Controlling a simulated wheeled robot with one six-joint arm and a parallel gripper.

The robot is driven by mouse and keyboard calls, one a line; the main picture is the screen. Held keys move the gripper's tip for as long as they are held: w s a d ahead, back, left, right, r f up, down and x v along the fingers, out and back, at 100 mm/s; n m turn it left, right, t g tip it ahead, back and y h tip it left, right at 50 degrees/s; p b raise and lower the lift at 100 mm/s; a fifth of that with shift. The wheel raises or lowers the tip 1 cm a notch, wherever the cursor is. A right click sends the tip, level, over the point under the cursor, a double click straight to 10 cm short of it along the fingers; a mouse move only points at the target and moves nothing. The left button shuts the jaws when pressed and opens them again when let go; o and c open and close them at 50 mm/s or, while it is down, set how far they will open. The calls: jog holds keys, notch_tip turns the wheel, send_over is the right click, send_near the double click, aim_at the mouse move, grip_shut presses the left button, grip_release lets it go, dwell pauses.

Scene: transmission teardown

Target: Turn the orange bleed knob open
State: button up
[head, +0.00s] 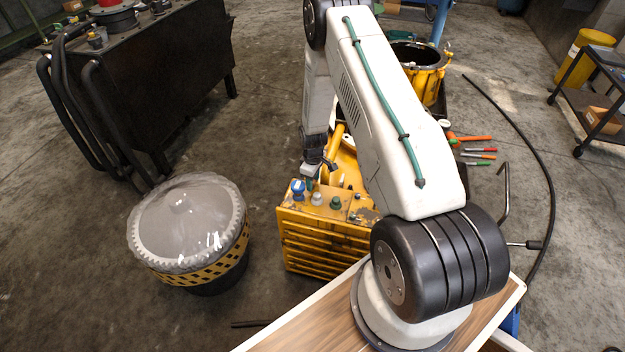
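The yellow ribbed unit (325,245) stands in the middle of the head view. On its worn top are a blue knob (298,187), a pale grey knob (317,199) and a dark green knob (336,203) in a row. I cannot make out an orange knob on it; the gripper or arm may hide it. My gripper (311,180) points down just above the back of this top, behind the blue and grey knobs. Its fingers are small and partly hidden, so I cannot tell whether they are open, shut or touching anything.
A drum with a clear plastic cover (187,225) stands left of the unit. A dark tank with thick hoses (150,90) is at the back left. A yellow housing (428,75) is behind my arm. Several coloured-handled tools (478,150) and a black cable (540,170) lie to the right.

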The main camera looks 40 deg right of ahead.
jog(key=shift+r, duration=3.9)
jog(key=shift+a, duration=0.1)
jog(key=s+a+r+m, duration=0.2)
jog(key=s+a+r, duration=0.4)
jog(key=s+r, duration=0.5)
jog(key=s+a+r+m+t, duration=0.1)
jog(key=s+a+r+m, duration=0.1)
jog(key=s+a+r, duration=0.4)
jog(key=s+a+r+m, duration=0.1)
jog(key=s+a+r, duration=0.6)
jog(key=s+r, duration=1)
notch_tip(320, 180, up, 12)
jog(key=shift+f+m, duration=0.25)
jog(key=shift+m, duration=0.15)
